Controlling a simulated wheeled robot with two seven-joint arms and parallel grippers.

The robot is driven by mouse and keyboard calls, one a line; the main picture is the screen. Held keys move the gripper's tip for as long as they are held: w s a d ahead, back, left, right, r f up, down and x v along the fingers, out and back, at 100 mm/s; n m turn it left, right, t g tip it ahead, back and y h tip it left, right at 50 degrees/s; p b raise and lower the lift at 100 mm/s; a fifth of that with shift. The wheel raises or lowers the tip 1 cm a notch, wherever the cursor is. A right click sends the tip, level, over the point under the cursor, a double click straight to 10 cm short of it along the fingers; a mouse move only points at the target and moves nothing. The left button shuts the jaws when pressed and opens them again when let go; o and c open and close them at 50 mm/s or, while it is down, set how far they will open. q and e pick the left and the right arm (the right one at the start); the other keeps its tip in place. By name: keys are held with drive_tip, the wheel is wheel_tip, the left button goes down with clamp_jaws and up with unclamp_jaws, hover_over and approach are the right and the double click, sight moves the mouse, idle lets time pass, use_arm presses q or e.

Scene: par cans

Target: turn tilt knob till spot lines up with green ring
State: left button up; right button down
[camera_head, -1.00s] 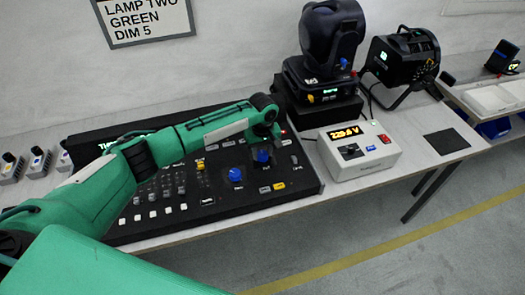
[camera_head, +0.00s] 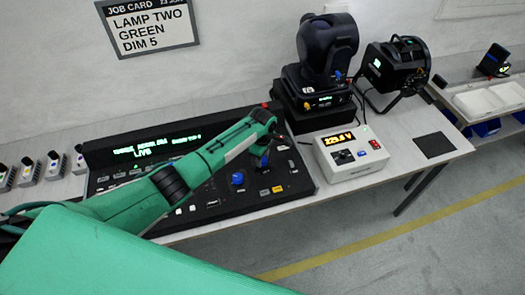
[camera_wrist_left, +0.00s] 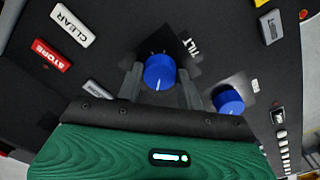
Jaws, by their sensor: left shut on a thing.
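The blue tilt knob (camera_wrist_left: 159,72) sits on the black console (camera_head: 215,208), beside a TILT label in the left wrist view. My left gripper (camera_wrist_left: 159,88) has one finger on each side of it and is shut on it. A white line marks the knob's face. In the head view my left gripper (camera_head: 263,150) is over the console's right part and largely hidden by my wrist. A second blue knob (camera_head: 238,179) is nearby; it also shows in the left wrist view (camera_wrist_left: 228,100). I see neither a light spot nor a green ring. My right gripper is out of view.
A moving-head lamp (camera_head: 328,55) stands behind the console. A white meter box (camera_head: 350,155) reads about 225 V to the right. Another black lamp (camera_head: 398,70) and a dark mat (camera_head: 433,145) are further right. A job card (camera_head: 148,28) hangs on the wall.

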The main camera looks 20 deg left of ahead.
use_arm(q)
drive_tip(key=shift+n+p, duration=0.65)
drive_tip(key=shift+n, duration=0.55)
drive_tip(key=o, duration=1)
wheel_tip(320, 180, up, 14)
drive_tip(key=shift+f+b, duration=0.1)
drive_tip(key=shift+b, duration=1.05)
drive_tip(key=shift+f, duration=0.1)
